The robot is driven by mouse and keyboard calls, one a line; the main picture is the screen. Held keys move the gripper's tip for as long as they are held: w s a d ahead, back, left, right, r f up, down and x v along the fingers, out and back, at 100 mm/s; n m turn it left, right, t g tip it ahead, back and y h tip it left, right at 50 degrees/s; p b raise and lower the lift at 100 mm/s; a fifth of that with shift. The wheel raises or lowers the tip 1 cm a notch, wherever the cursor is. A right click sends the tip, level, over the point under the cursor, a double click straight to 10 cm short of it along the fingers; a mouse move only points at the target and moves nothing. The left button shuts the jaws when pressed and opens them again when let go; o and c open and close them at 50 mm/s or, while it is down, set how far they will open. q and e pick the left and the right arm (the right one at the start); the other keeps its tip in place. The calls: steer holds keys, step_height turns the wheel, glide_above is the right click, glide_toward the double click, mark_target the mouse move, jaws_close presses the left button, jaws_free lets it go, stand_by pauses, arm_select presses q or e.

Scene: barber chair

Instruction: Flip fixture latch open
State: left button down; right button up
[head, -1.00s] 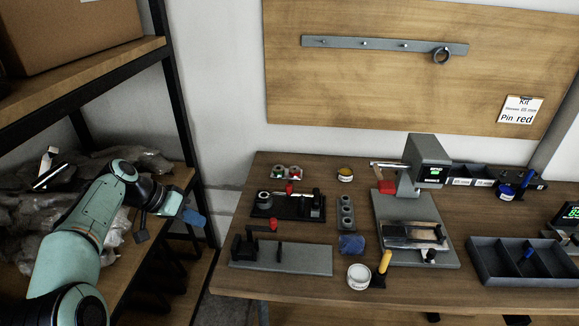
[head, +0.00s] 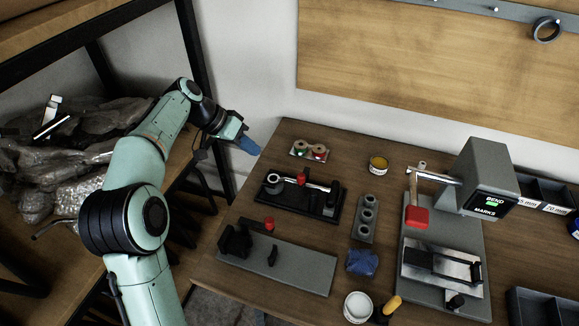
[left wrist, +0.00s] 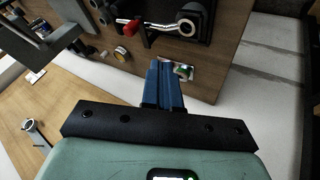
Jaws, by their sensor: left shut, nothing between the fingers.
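A black fixture (head: 325,213) sits on the table, with a metal bar and a red piece (head: 301,178) across its top. It also shows at the top of the left wrist view (left wrist: 160,40), with a ring end (left wrist: 187,22) and a red piece (left wrist: 127,27). In front of it, a grey plate (head: 300,265) carries a black block (head: 237,241) and an arm with a red knob (head: 269,224). Which part is the latch, I cannot tell for sure. My left gripper (head: 250,146) is shut and empty, left of the fixture near the table's edge; its blue fingers (left wrist: 164,86) are together. My right gripper is out of view.
A small plate with green and red buttons (head: 310,150) lies behind the fixture. A shelf with plastic bags is left.

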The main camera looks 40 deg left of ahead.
arm_select(q)
steer(key=b+x, duration=0.1)
steer(key=x, duration=0.9)
steer(key=shift+w+d+f, duration=0.1)
steer(key=shift+w+f, duration=0.05)
steer(key=shift+w+d, duration=0.15)
steer(key=shift+d, duration=0.8)
steer(key=shift+w+d, duration=0.15)
steer(key=shift+d, duration=0.8)
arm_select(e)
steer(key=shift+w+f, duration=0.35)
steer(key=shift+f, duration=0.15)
arm_select(q)
steer(key=shift+d, duration=0.2)
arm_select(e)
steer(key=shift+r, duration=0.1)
